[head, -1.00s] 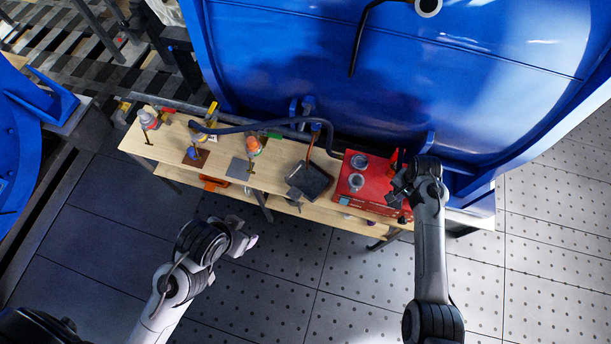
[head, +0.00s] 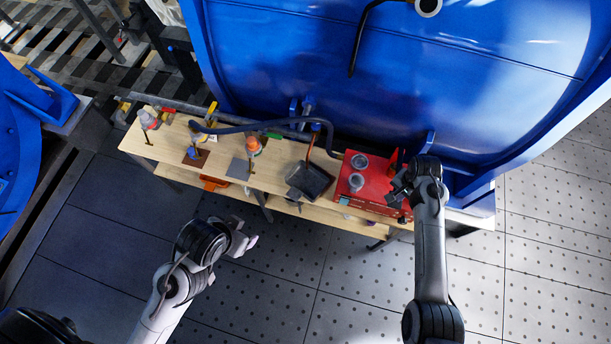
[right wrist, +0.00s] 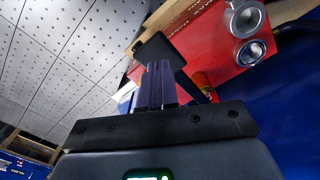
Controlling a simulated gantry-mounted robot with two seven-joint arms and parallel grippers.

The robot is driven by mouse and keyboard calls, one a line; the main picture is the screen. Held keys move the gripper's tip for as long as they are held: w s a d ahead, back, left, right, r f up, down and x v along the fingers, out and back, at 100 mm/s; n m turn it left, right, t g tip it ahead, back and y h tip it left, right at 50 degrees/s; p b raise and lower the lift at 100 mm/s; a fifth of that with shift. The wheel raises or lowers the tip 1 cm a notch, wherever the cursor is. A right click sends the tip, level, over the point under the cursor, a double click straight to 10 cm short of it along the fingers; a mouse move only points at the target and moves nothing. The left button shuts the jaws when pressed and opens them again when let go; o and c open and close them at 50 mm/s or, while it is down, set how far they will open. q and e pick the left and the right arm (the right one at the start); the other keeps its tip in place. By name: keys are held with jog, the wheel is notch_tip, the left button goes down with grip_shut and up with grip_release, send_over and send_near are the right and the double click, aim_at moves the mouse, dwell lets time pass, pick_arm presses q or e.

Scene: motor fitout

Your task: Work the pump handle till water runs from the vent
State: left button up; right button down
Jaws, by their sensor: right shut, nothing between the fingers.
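The red pump box (head: 372,190) stands at the right end of the wooden bench, with two round metal fittings on top. My right gripper (head: 397,192) is at the right side of the box. In the right wrist view, its fingers (right wrist: 157,88) are shut and empty, pointing at a black block (right wrist: 158,47) beside the red box (right wrist: 205,45). I cannot tell whether they touch the block or whether it is part of the handle. An upright red piece (head: 394,160) stands behind the gripper. My left gripper (head: 243,238) hangs in front of the bench, its jaws unclear. No running water is visible.
A black tray (head: 311,181) lies left of the pump, with a thin brown rod rising from it. A dark hose (head: 265,125) crosses the bench (head: 180,152). Bottles stand further left. A large blue tank (head: 400,80) is behind. The floor in front is clear.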

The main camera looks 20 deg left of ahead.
jog(key=shift+f, duration=0.1)
jog(key=f+b, duration=0.1)
jog(key=f, duration=0.1)
jog(key=f+b, duration=0.4)
jog(key=shift+w+f, duration=0.25)
jog(key=shift+w, duration=0.15)
jog(key=r+p, duration=0.4)
jog(key=p, duration=0.1)
jog(key=s+r+p, duration=0.1)
jog(key=r+p, duration=0.2)
jog(key=shift+w+f, duration=0.1)
dwell(0.8)
